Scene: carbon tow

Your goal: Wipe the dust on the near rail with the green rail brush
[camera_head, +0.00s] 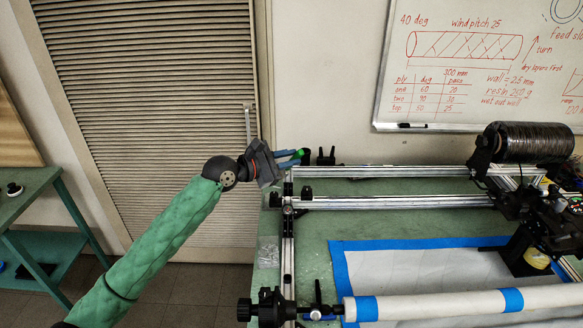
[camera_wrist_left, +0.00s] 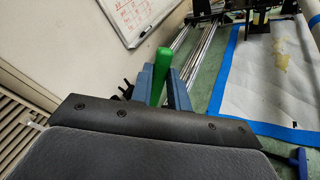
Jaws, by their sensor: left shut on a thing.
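My left gripper (camera_head: 290,157) is at the left end of the two silver rails, above the green bench. Its blue fingers are shut on the green rail brush (camera_head: 299,153). In the left wrist view the brush's green handle (camera_wrist_left: 160,76) stands up between the fingers (camera_wrist_left: 165,90); its bristles cannot be made out. The near rail (camera_head: 400,202) runs left to right in front of the far rail (camera_head: 400,172), and the brush appears nearer the far rail's left end. Dust is too small to tell. My right gripper is not in view.
A black carriage with a dark spool (camera_head: 535,142) stands at the rails' right end. A white roller with blue bands (camera_head: 430,306) lies in front, by a white sheet edged in blue tape (camera_head: 400,258). A whiteboard (camera_head: 480,65) hangs behind. Small black fittings (camera_head: 326,157) stand near the gripper.

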